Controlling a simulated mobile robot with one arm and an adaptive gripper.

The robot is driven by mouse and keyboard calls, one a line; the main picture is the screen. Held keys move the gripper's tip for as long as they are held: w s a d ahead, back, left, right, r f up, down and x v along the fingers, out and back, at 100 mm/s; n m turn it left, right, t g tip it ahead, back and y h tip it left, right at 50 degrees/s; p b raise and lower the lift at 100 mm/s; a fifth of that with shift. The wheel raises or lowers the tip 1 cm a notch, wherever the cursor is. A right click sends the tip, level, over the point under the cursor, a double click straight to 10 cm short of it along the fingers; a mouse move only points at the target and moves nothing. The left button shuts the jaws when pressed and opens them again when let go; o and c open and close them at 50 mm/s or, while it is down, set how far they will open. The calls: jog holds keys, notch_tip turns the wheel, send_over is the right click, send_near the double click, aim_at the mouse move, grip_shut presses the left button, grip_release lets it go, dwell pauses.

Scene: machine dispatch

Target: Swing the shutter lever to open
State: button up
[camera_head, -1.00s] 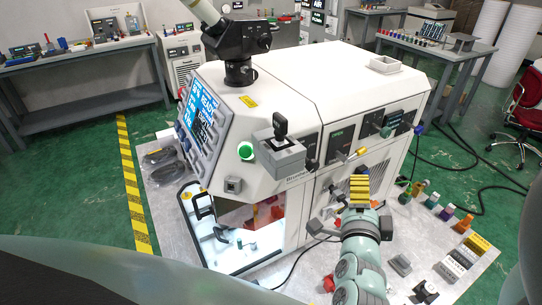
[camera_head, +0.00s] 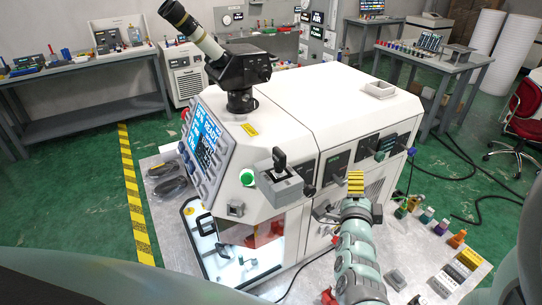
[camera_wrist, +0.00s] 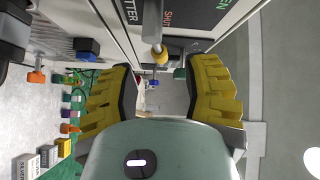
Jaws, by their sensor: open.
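The shutter lever (camera_wrist: 158,55) is a grey bar with a yellow-orange knob in the wrist view. It stands out from a dark panel (camera_wrist: 176,20) lettered SHUTTER, SHUT and OPEN. My gripper (camera_wrist: 160,80) is open, with one yellow ribbed finger on each side of the knob in the picture. I cannot tell whether the knob is between the fingers in depth, and no contact shows. In the head view my gripper (camera_head: 355,184) is in front of the white machine's (camera_head: 330,95) side panels and hides the knob.
A grey box with a black lever (camera_head: 281,180) juts from the machine left of my gripper. Coloured bottles (camera_head: 428,216) and grey blocks stand on the bench to the right.

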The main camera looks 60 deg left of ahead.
jog(key=shift+p+x, duration=1)
jog(key=shift+x, duration=1.45)
jog(key=shift+s+a, duration=0.1)
jog(key=shift+s, duration=0.05)
grip_shut()
